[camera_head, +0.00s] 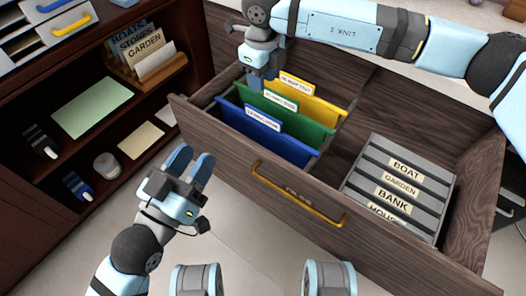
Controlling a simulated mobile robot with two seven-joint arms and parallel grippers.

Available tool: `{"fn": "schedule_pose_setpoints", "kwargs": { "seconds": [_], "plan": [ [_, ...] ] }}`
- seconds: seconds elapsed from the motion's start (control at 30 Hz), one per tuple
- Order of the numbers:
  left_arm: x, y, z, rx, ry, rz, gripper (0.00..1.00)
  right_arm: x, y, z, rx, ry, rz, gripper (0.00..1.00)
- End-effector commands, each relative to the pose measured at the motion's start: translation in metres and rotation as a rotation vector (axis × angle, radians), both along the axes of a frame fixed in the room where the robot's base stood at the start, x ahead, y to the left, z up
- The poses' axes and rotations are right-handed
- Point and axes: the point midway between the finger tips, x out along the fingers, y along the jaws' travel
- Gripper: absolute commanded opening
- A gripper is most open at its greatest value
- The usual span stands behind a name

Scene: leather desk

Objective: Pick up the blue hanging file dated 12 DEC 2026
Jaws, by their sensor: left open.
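The blue hanging file (265,138) hangs at the front of the left compartment of the open drawer, with a white label on its tab too small to read surely. Behind it hang a green file (283,120) and a yellow file (315,102), also with white labels. My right gripper (262,85) points down at the far left of the files, close above the green and blue ones. Whether its jaws are open or touch a file cannot be told. My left gripper (191,163) is open and empty, outside the drawer front, left of the blue file.
The wooden drawer has a brass handle (297,196) on its front. A grey rack (401,184) with labelled slots sits in its right compartment. Shelves on the left hold books (143,48), a green sheet (92,107) and small items. Floor in front is clear.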

Motion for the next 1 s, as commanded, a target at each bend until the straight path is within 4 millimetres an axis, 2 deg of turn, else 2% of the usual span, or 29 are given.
{"fn": "schedule_pose_setpoints", "kwargs": {
  "seconds": [0.17,0.4,0.67,0.87,1.0],
  "plan": [
    [0.0,-0.001,-0.009,0.008,0.019,-0.008,0.43,0.002,-0.003,-0.023,-0.019,-0.009,-0.003,0.38],
    [0.002,-0.002,-0.027,0.034,0.07,-0.023,0.43,0.002,-0.003,-0.07,-0.015,-0.009,-0.004,0.38],
    [0.003,-0.003,-0.036,0.047,0.098,-0.031,0.43,0.002,-0.002,-0.09,-0.014,-0.009,-0.002,0.38],
    [0.004,-0.005,-0.06,0.082,0.156,-0.052,0.43,0.002,-0.002,-0.122,-0.013,-0.008,-0.002,0.38],
    [0.003,-0.006,-0.066,0.094,0.181,-0.061,0.43,0.002,-0.002,-0.135,-0.014,-0.009,-0.002,0.38]
  ]
}}
